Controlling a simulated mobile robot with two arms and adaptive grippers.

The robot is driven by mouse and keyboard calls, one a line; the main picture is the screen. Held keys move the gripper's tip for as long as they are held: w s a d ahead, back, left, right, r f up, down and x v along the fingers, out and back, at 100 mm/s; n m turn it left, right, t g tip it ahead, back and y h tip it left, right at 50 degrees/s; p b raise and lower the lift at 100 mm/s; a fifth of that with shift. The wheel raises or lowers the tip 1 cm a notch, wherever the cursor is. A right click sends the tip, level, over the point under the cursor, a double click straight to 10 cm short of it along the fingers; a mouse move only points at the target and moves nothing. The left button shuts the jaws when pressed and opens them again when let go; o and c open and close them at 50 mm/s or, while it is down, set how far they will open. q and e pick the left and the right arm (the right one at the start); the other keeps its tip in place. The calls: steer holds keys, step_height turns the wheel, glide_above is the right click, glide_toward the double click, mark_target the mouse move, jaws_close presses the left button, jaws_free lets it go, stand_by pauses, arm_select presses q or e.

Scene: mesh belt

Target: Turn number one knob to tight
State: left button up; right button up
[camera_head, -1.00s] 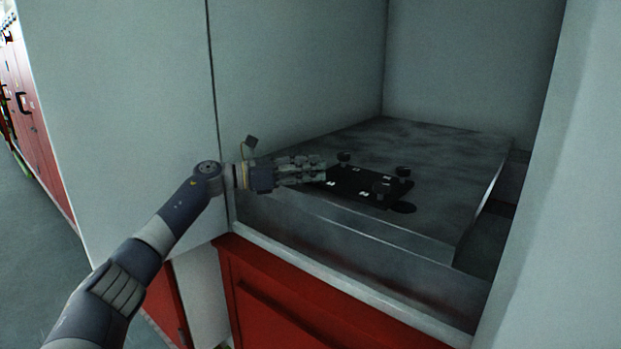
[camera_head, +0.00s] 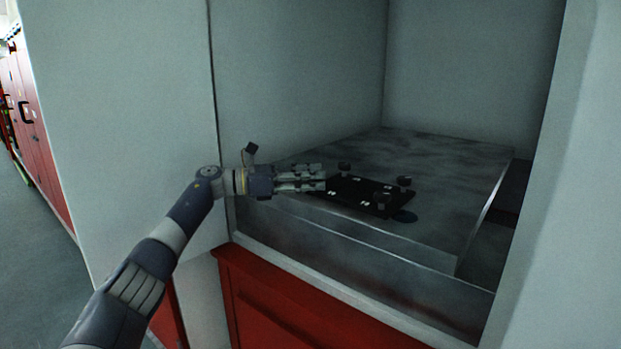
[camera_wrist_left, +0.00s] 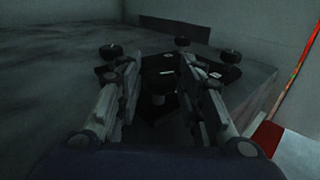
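A black panel (camera_head: 352,189) with several dark round knobs and small white labels lies on the metal block. A back knob (camera_head: 344,167), a right knob (camera_head: 404,181) and a front knob (camera_head: 380,199) show in the head view. The labels are too small to read, so I cannot tell which knob is number one. My left gripper (camera_head: 325,179) reaches in from the left, low at the panel's left end. In the left wrist view its fingers (camera_wrist_left: 160,66) are apart, with a dark knob (camera_wrist_left: 159,88) between them; contact is unclear. My right gripper is not in view.
The metal block (camera_head: 440,160) sits in a recess between pale walls, above a red cabinet front (camera_head: 290,310). The left wall (camera_head: 290,90) rises close behind my left gripper.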

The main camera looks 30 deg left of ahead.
arm_select(q)
steer(key=shift+o, duration=0.6)
steer(key=shift+d, duration=0.1)
steer(key=shift+s+a, duration=0.1)
steer(key=shift+a, duration=0.1)
steer(key=v, duration=0.7)
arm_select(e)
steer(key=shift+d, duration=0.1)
arm_select(q)
steer(key=shift+r, duration=0.1)
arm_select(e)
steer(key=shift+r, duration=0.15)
